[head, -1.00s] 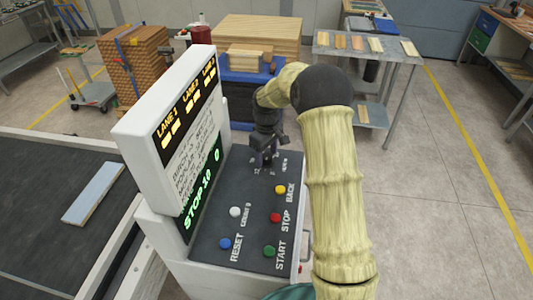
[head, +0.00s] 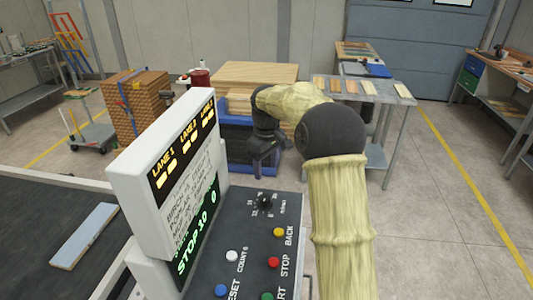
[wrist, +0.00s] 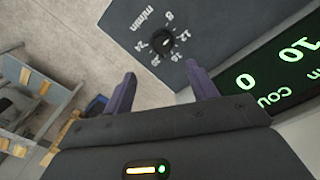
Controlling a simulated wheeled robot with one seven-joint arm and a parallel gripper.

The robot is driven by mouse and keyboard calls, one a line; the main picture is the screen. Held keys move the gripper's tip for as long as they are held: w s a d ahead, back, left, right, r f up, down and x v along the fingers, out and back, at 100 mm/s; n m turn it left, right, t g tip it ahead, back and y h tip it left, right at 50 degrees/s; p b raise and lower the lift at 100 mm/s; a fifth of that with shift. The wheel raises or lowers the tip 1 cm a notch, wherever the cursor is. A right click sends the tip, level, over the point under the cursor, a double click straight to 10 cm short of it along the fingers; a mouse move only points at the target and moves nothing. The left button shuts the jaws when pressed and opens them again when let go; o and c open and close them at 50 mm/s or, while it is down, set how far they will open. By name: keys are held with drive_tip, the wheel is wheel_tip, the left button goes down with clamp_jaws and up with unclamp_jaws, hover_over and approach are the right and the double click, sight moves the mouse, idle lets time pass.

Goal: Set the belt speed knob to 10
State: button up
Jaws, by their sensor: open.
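The belt speed knob (head: 264,202) is a small black dial at the far end of the dark control panel (head: 238,226). In the wrist view the knob (wrist: 161,40) sits inside a printed m/min scale with 8, 12, 16, 20 and 24; its exact pointer setting is too small to read surely. The green display (head: 198,228) shows STOP, 10 and 0. The same display (wrist: 285,70) partly shows 10 and 0 in the wrist view. My gripper (head: 258,176) is open and empty, above and apart from the knob. Its two purple fingers (wrist: 161,86) point toward the knob.
Yellow (head: 279,232), red (head: 273,262), white (head: 232,256) and blue (head: 221,290) buttons sit on the nearer panel. The white display housing (head: 140,175) stands close on the left. A conveyor belt (head: 40,215) carries a pale board (head: 85,236). Floor to the right is clear.

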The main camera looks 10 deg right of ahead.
wheel_tip(320, 180, up, 5)
drive_tip(key=shift+w+r, duration=0.1)
idle(0.4)
drive_tip(key=s+f+m+t, duration=0.1)
drive_tip(key=s+f, duration=0.3)
drive_tip(key=s, duration=0.5)
drive_tip(key=s+f+m, duration=0.4)
drive_tip(key=s, duration=0.5)
drive_tip(key=s+f+m+t, duration=0.1)
drive_tip(key=s+f, duration=0.3)
drive_tip(key=s, duration=0.5)
drive_tip(key=shift+s+a+f+m+t, duration=0.15)
drive_tip(key=shift+s+m+t, duration=0.15)
drive_tip(key=shift+m, duration=0.4)
